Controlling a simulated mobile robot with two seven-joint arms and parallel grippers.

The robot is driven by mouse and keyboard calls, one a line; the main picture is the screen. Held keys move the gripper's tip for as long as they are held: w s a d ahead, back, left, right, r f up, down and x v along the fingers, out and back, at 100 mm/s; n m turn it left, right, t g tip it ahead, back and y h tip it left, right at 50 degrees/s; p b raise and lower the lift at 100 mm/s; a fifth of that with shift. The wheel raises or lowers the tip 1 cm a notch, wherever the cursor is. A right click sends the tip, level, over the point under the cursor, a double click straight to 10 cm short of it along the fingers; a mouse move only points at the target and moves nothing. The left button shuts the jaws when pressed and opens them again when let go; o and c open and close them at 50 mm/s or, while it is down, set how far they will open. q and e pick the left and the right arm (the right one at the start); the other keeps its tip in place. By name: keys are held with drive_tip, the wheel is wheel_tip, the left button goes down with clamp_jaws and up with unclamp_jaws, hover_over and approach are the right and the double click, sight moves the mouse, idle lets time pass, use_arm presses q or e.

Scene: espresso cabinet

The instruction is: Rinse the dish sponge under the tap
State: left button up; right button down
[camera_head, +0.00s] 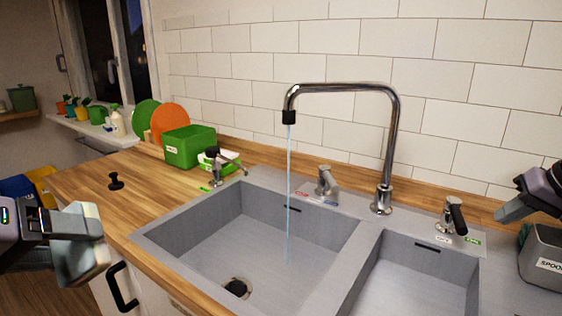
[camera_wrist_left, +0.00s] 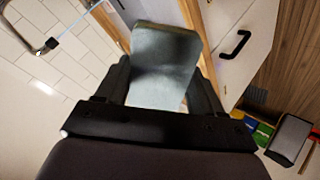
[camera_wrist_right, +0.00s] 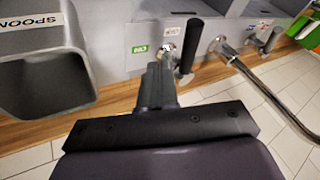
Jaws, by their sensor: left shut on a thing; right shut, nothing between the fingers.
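My left gripper (camera_head: 75,238) is at the left, in front of the counter edge and away from the sink. It is shut on a pale grey-green block, the dish sponge (camera_head: 85,262); the sponge also shows between the fingers in the left wrist view (camera_wrist_left: 163,65). The chrome tap (camera_head: 390,140) has its spout over the left basin (camera_head: 205,245). A thin water stream (camera_head: 289,190) falls from the spout into that basin. My right gripper (camera_head: 503,214) is shut and empty, near the black-handled right valve (camera_head: 453,215), which also shows beside the fingers in the right wrist view (camera_wrist_right: 190,45).
The right basin (camera_head: 415,270) is empty. A grey spoon holder (camera_head: 543,258) stands at the far right.

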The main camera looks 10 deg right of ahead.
sight(461, 221)
use_arm(q)
drive_tip(key=shift+r, duration=0.15)
drive_tip(key=shift+r+p, duration=0.35)
drive_tip(key=shift+p, duration=0.1)
drive_tip(key=shift+r, duration=0.1)
use_arm(e)
drive_tip(key=shift+w+a+f, duration=0.35)
drive_tip(key=shift+w+a, duration=0.1)
drive_tip(key=shift+a, duration=0.2)
drive_tip(key=shift+w+a+f, duration=0.4)
drive_tip(key=shift+w+a, duration=0.05)
drive_tip(key=shift+a, duration=0.2)
drive_tip(key=shift+w+a+f, duration=0.35)
drive_tip(key=shift+w+a, duration=0.1)
drive_tip(key=shift+a, duration=0.2)
use_arm(q)
drive_tip(key=shift+r, duration=0.1)
drive_tip(key=shift+r+p, duration=0.15)
drive_tip(key=shift+p, duration=0.15)
use_arm(e)
drive_tip(key=shift+w+a+m+h, duration=0.2)
drive_tip(key=shift+a+m, duration=0.15)
drive_tip(key=shift+a, duration=0.3)
drive_tip(key=shift+w+a+m+h, duration=0.2)
drive_tip(key=shift+a+m, duration=0.15)
drive_tip(key=shift+a, duration=0.3)
drive_tip(key=shift+s, duration=0.1)
